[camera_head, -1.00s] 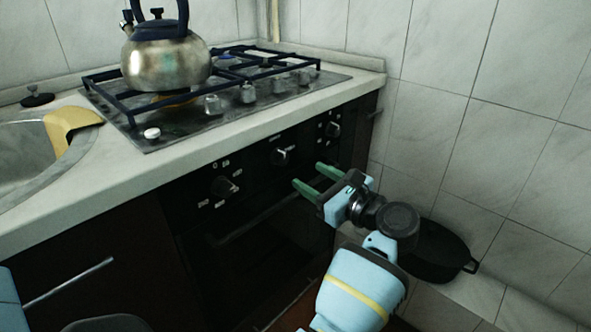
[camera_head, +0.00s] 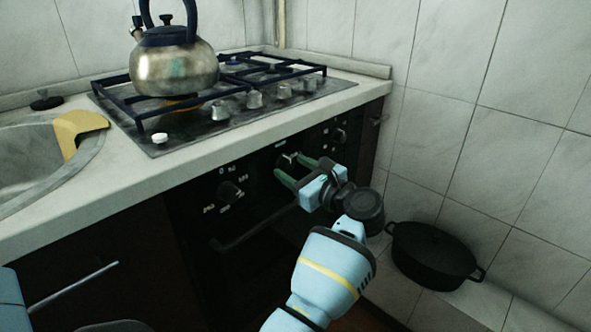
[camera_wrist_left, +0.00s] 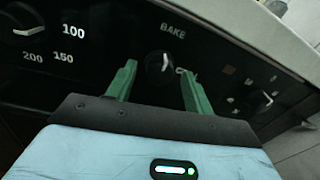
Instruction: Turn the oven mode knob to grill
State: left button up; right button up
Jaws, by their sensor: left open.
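The oven mode knob (camera_head: 286,161) is the middle dark knob on the black oven front. In the wrist view the knob (camera_wrist_left: 158,65) sits under the word BAKE, with a second label on its right partly hidden by a finger. Its white pointer mark looks roughly upright, towards BAKE. My left gripper (camera_head: 291,167) is open in front of this knob, its green fingers one on each side. In the wrist view the left gripper (camera_wrist_left: 158,72) has the knob between its fingertips, with gaps on both sides. I cannot tell how deep the fingers reach.
A temperature knob (camera_head: 230,191) lies to the left and another knob (camera_head: 340,135) to the right. The oven handle (camera_head: 245,235) runs below. The hob (camera_head: 180,140) with a kettle (camera_head: 175,68) is above. A black pot (camera_head: 433,257) stands at the right by the tiled wall.

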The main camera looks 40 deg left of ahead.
jog(key=shift+w, duration=0.15)
pick_arm(q)
jog(key=shift+c, duration=0.9)
jog(key=c, duration=0.8)
pick_arm(e)
jog(key=shift+w+r, duration=0.1)
jog(key=shift+r, duration=0.05)
